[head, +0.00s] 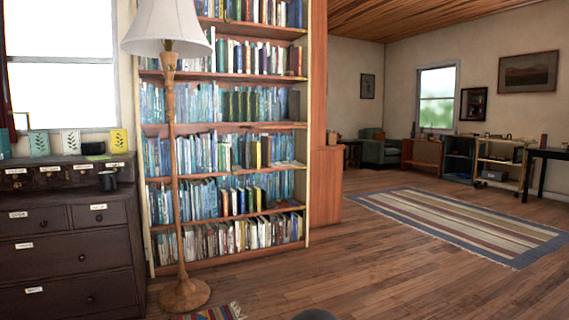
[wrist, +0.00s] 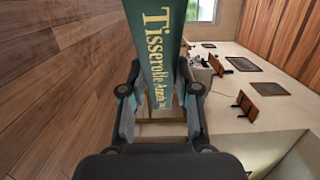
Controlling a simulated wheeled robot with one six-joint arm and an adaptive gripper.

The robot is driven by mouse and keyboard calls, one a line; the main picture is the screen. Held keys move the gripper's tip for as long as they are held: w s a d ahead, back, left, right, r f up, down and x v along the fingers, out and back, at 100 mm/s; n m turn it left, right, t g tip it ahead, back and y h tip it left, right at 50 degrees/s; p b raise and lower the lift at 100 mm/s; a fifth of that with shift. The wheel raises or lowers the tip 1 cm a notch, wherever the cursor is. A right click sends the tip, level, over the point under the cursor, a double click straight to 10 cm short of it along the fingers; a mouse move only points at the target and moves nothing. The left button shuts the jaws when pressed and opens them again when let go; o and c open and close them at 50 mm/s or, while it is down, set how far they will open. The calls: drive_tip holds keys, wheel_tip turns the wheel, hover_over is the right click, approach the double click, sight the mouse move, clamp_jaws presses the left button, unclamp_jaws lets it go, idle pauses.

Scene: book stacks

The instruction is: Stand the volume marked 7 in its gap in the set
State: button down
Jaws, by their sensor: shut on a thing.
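My gripper (wrist: 160,108) is shut on a dark green book (wrist: 157,45) in the wrist view. Its spine faces the camera and carries gold lettering, "Tisserolle Annals" as far as I can read. No volume number is readable on the part that shows. The far end of the book runs out of the top of the wrist view. In the head view a tall bookcase (head: 317,100) holds several shelves of books, with a few dark green volumes (head: 240,105) among blue ones. The gap for volume 7 cannot be made out from here. My gripper is not in the head view.
A floor lamp (head: 173,150) stands in front of the bookcase's left part. A dark drawer cabinet (head: 60,262) is at the left. A striped rug (head: 455,222) and a trolley (head: 500,165) lie to the right. The wooden floor before the bookcase's right side is clear.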

drive_tip(key=r+n+t+y+p, duration=0.1)
drive_tip(key=r+n+t+y, duration=0.1)
drive_tip(key=w+a+r+n+t+y+p, duration=0.1)
drive_tip(key=r+n+t+y, duration=0.1)
drive_tip(key=r+y, duration=0.1)
drive_tip(key=a+r+n+t+y+p, duration=0.1)
drive_tip(key=r+n+y, duration=0.1)
drive_tip(key=y, duration=0.1)
drive_tip(key=shift+w+r+n+t, duration=0.2)
drive_tip(key=shift+w+n+t, duration=0.1)
drive_tip(key=shift+t, duration=0.1)
wheel_tip(320, 180, up, 9)
drive_tip(key=d, duration=0.2)
drive_tip(key=shift+w+d+y, duration=0.25)
drive_tip(key=shift+w+y, duration=0.15)
drive_tip(key=shift+f, duration=0.1)
idle(0.9)
